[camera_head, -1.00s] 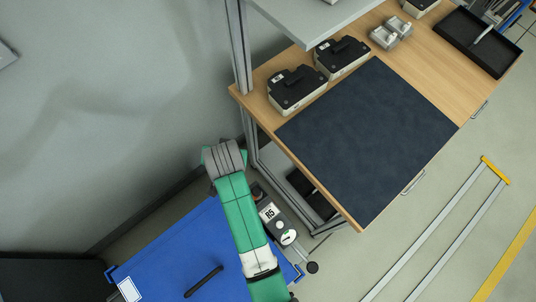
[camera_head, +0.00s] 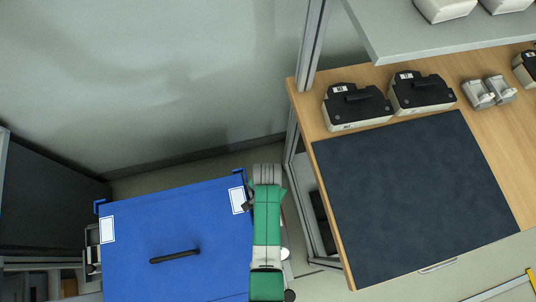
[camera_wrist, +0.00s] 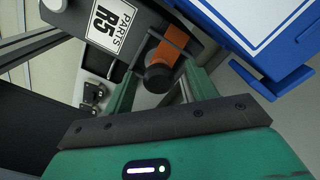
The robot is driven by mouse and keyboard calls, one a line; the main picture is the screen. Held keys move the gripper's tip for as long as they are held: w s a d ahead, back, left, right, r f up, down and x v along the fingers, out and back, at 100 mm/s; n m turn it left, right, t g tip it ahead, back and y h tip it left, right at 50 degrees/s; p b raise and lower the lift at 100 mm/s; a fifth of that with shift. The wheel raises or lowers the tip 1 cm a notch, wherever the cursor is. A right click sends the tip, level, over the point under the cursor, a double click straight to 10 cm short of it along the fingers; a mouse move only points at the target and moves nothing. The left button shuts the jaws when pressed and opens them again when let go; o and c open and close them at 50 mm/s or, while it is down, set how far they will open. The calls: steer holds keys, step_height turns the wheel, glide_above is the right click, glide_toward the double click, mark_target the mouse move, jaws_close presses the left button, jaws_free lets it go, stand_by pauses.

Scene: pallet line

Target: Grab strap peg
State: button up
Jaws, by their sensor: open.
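In the wrist view, a round black knob (camera_wrist: 158,77) with an orange piece (camera_wrist: 176,42) behind it shows between the fingers; it looks like the strap peg, but I cannot be sure. My gripper (camera_wrist: 160,90) is open, its green fingers on either side of the knob; contact cannot be told. In the head view my green and white arm hides the gripper and knob. A black bar (camera_head: 174,257) lies on the blue cover (camera_head: 205,215) left of my arm.
A grey unit labelled PARTS R5 (camera_wrist: 108,24) and a blue edge (camera_wrist: 262,70) are close around the gripper. To the right stands a wooden table (camera_head: 303,107) with a dark mat (camera_head: 415,195) and black-topped devices (camera_head: 357,106). A grey wall is behind.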

steer(key=shift+s+f, duration=0.1)
steer(key=shift+f, duration=0.55)
steer(key=shift+d, duration=0.1)
steer(key=shift+c, duration=0.3)
steer(key=shift+r, duration=0.15)
jaws_close()
